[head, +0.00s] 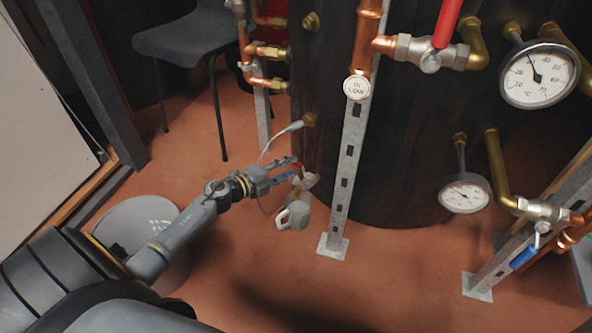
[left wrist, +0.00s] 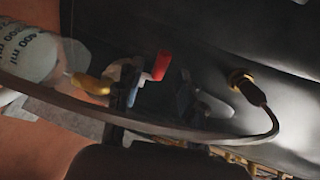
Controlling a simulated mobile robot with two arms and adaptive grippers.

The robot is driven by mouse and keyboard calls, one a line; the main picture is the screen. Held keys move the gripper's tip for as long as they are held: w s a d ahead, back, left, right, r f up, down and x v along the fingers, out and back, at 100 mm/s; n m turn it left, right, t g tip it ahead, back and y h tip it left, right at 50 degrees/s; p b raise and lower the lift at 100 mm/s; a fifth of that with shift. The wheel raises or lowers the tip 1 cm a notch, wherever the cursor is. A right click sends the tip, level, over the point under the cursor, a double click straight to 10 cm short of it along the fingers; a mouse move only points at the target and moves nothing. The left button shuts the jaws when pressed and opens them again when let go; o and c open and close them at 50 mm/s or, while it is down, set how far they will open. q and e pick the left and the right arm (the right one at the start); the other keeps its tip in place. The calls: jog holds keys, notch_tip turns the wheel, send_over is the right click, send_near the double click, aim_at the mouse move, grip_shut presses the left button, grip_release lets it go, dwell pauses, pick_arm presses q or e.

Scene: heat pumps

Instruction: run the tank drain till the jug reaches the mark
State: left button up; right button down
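The black tank (head: 420,130) stands at the back. Low at its left side is a drain valve with a red handle (head: 297,166); the handle also shows in the left wrist view (left wrist: 163,66), beside a brass spout (left wrist: 90,84). A whitish jug (head: 293,215) is below the valve; its ml marks show in the left wrist view (left wrist: 30,50). The water level and how the jug is supported cannot be told. My left gripper (head: 288,171) is at the valve, its fingers apart on either side of the red handle. My right gripper is not in view.
A grey cable (head: 283,136) runs from a brass fitting on the tank near my gripper. A slotted metal post (head: 345,180) stands right of the jug. A pale round bin (head: 135,215) is under my left arm. Gauges (head: 540,75) and pipes are at right. The front floor is clear.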

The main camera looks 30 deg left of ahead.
aim_at(294, 165)
pick_arm(q)
jog(key=shift+b+x, duration=0.55)
jog(key=shift+x, duration=1.3)
grip_shut()
